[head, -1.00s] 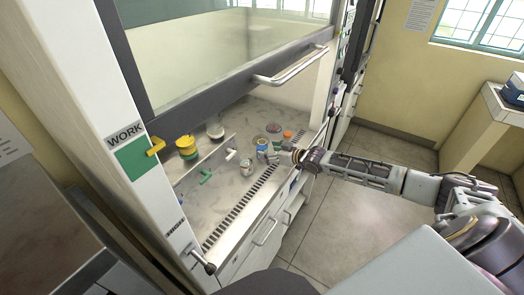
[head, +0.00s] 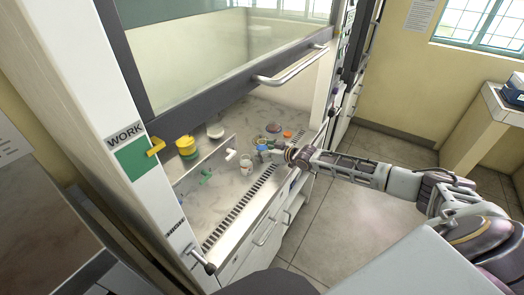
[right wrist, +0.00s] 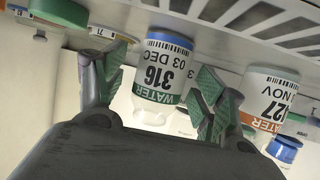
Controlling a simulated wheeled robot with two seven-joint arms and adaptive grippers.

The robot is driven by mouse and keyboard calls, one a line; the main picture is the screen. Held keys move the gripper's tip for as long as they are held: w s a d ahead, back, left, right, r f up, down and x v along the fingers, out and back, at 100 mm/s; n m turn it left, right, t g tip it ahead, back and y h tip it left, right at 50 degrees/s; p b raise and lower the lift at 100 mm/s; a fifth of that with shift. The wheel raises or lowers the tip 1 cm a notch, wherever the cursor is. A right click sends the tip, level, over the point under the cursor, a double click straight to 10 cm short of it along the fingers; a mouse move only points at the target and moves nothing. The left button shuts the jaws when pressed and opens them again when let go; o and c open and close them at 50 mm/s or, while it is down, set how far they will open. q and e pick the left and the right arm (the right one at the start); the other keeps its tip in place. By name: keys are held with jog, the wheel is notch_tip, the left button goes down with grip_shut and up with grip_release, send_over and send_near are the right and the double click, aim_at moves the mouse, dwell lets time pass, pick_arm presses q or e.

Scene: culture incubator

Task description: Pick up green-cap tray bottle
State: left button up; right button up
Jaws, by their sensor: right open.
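My right gripper (head: 275,152) reaches over the front edge of the cabinet's work surface and is open. In the right wrist view, its green-padded fingers (right wrist: 160,92) stand on either side of a white bottle (right wrist: 166,68) labelled WATER 316, with a blue band and a green band. The bottle appears upside down and I cannot tell whether the fingers touch it. I cannot make out a green cap on it. A green round piece (right wrist: 58,12) shows at the upper left. My left gripper is not in view.
A second WATER bottle (right wrist: 270,98) and a blue cap (right wrist: 284,149) are to the right. In the head view, a white cup (head: 246,167), an orange-topped item (head: 287,134) and a yellow stack (head: 187,147) stand inside. The raised sash (head: 240,85) hangs above.

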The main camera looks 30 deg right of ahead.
jog(key=shift+w+a+f, duration=0.25)
jog(key=shift+w, duration=0.35)
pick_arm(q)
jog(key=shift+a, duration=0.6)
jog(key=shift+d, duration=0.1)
